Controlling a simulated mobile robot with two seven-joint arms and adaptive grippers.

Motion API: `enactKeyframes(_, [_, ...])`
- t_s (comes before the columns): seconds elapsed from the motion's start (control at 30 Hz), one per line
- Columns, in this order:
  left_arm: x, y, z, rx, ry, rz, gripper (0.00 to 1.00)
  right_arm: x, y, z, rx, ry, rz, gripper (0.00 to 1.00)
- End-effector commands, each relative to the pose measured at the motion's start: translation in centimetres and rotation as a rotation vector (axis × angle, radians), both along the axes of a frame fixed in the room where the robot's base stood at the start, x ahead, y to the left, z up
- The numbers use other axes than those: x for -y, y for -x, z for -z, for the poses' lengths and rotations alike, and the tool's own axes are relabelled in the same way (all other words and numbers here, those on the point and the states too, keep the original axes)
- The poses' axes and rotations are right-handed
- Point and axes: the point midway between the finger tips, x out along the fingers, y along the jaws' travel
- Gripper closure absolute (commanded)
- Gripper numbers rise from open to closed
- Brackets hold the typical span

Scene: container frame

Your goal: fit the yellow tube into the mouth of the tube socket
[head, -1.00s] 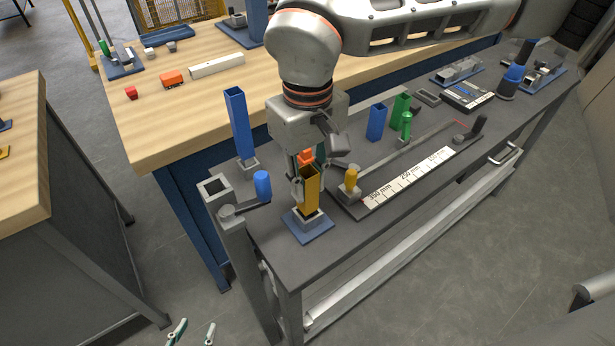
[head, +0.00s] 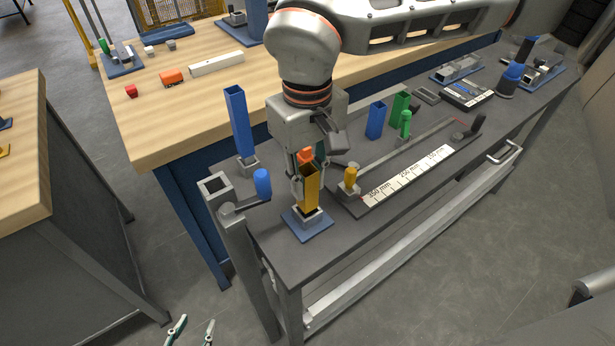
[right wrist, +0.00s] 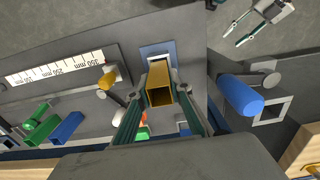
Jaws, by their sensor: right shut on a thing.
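The yellow tube (head: 311,190) is a square, hollow, upright tube. My right gripper (head: 306,183) is shut on it near its upper part. It also shows in the right wrist view (right wrist: 159,96), seen down into its open top. The tube socket (head: 312,219) is a small grey square holder on a blue base plate. The tube's lower end meets the socket's mouth in the head view; I cannot tell how deep it sits. The socket's mouth is hidden in the right wrist view. My left gripper (head: 193,331) is open and empty, low at the bottom edge.
A crank with a blue handle (head: 262,183) on a grey post stands close left. A tall blue tube (head: 239,122) stands behind it. A ruler track (head: 415,175) with a yellow knob (head: 351,177) lies right.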

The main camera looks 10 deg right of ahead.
Motion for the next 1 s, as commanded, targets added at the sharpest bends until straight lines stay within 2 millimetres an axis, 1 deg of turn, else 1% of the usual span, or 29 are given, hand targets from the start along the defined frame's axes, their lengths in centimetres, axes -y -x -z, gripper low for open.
enactKeyframes(0.4, [0.01,-0.15,-0.47,0.004,0.0,0.0,0.6,-0.03,0.0,-0.1,0.001,0.0,-0.001,1.0])
enactKeyframes(1.0, [0.01,-0.2,-0.63,0.005,-0.001,0.001,0.6,-0.03,0.0,-0.09,0.001,0.0,-0.001,1.0])
